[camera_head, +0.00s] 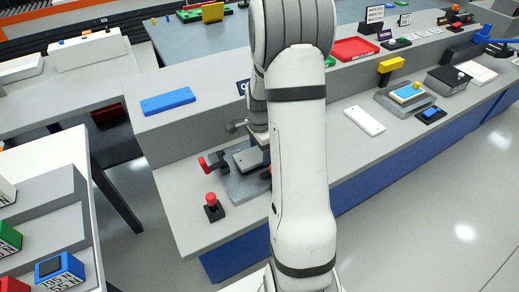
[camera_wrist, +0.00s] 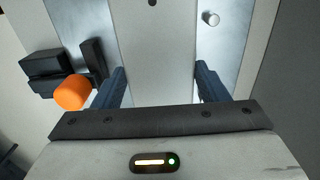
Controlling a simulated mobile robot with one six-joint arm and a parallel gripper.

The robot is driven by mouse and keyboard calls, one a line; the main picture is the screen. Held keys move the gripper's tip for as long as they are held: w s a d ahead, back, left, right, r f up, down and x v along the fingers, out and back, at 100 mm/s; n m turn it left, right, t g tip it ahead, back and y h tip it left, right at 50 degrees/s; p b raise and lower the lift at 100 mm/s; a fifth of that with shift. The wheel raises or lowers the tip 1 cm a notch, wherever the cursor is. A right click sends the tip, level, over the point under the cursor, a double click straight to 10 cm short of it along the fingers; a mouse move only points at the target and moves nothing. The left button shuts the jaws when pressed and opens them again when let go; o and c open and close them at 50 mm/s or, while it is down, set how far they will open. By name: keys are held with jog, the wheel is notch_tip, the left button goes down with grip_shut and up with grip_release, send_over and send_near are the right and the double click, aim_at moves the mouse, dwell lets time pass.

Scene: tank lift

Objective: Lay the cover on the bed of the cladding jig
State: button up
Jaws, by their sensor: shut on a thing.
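The cover (camera_wrist: 155,38) is a light grey plate in the wrist view, running up the middle of the picture. My gripper (camera_wrist: 160,70) is shut on it, one dark finger at each long side. The steel bed of the cladding jig (camera_wrist: 225,48) shows on both sides of the cover, with a small round pin to the right. I cannot tell whether the cover touches the bed. In the head view the jig (camera_head: 239,185) stands on the near bench, and a grey end of the cover (camera_head: 246,159) shows beside my arm. My arm hides the gripper there.
A black clamp with an orange knob (camera_wrist: 72,92) stands close to my left finger. A red-knobbed lever (camera_head: 204,164) and a red button (camera_head: 211,199) are beside the jig. A blue plate (camera_head: 168,101) and a white plate (camera_head: 364,120) lie farther off on the bench.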

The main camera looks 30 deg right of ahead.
jog(key=shift+f+b, duration=0.35)
jog(key=shift+f, duration=0.15)
jog(key=o, duration=1.2)
jog(key=shift+r+p, duration=2.55)
jog(key=shift+r, duration=1.45)
